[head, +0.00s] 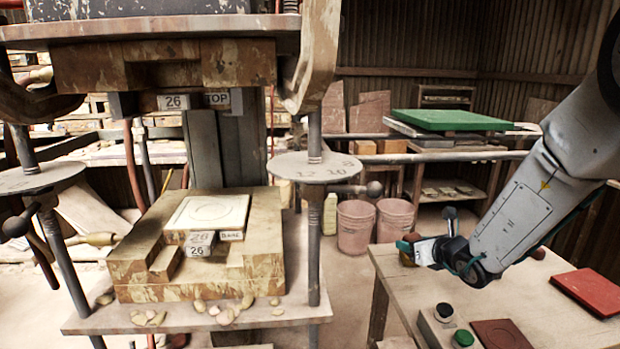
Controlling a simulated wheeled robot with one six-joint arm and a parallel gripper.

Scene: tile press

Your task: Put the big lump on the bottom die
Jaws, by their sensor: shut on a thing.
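The bottom die (207,213) is a pale square plate with an oval mark, labelled 26 and BASE. It lies on the stained block (200,291) of the press, with its top face bare. My gripper (413,246) is by the far left corner of the work table, well to the right of the die. It is shut on a reddish-brown lump (412,237), mostly hidden by the fingers; its full size cannot be told. A yellowish patch (406,259) shows just below the fingers. Another reddish-brown lump (538,253) shows on the table behind my arm.
The upper press block (160,66), labelled 26 TOP, hangs above the die with an open gap. A press column and round plate (314,168) stand between die and gripper. The table (545,300) bears a button box (444,322) and red tiles (590,291). Pink buckets (395,217) stand behind.

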